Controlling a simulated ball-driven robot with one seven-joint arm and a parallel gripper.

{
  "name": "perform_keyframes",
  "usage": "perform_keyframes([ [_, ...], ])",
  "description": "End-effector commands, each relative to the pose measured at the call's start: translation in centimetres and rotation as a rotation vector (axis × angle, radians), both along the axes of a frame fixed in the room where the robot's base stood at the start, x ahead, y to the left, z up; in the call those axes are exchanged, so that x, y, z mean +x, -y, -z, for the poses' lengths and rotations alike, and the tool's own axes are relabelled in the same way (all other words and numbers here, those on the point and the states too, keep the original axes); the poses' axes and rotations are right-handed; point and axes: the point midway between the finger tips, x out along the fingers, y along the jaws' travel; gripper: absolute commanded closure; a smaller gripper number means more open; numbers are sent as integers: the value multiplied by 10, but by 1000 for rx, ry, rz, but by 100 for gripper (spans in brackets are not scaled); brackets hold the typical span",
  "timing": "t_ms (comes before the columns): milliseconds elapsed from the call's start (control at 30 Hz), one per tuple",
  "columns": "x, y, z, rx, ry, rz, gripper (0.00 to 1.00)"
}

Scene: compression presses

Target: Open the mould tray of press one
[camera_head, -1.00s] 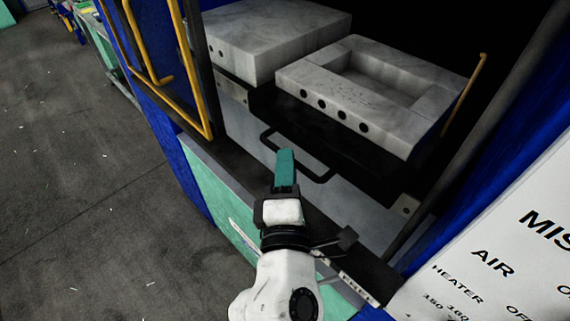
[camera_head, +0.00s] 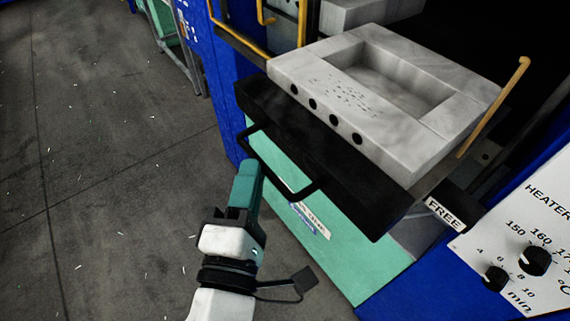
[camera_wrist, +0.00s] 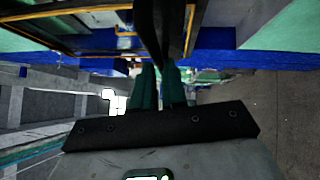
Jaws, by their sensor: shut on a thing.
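The mould tray (camera_head: 340,190) of the press is a black slab carrying a pale grey mould block (camera_head: 300,78) with a rectangular hollow and a row of round holes in its front. The tray juts out past the press front, over the green lower panel. A black loop handle (camera_head: 277,183) sticks out from the tray's front edge. My gripper (camera_head: 249,168), with teal fingers, is shut on the handle near its left end. In the wrist view, my gripper (camera_wrist: 158,72) has its fingers on either side of the dark handle bar (camera_wrist: 152,30).
A control panel (camera_head: 530,225) with knobs stands at the right, next to a FREE label (camera_head: 445,213). A yellow bar (camera_head: 495,105) rises beside the mould block. Open grey floor (camera_head: 110,180) lies at the left. A green table (camera_head: 172,40) stands at the back.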

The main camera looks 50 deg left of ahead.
Motion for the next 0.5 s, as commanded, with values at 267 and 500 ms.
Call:
perform_keyframes([
  [267, -43, -7, -12, 19, 21, -25, 100],
  [500, -45, -6, -12, 18, 19, -16, 100],
])
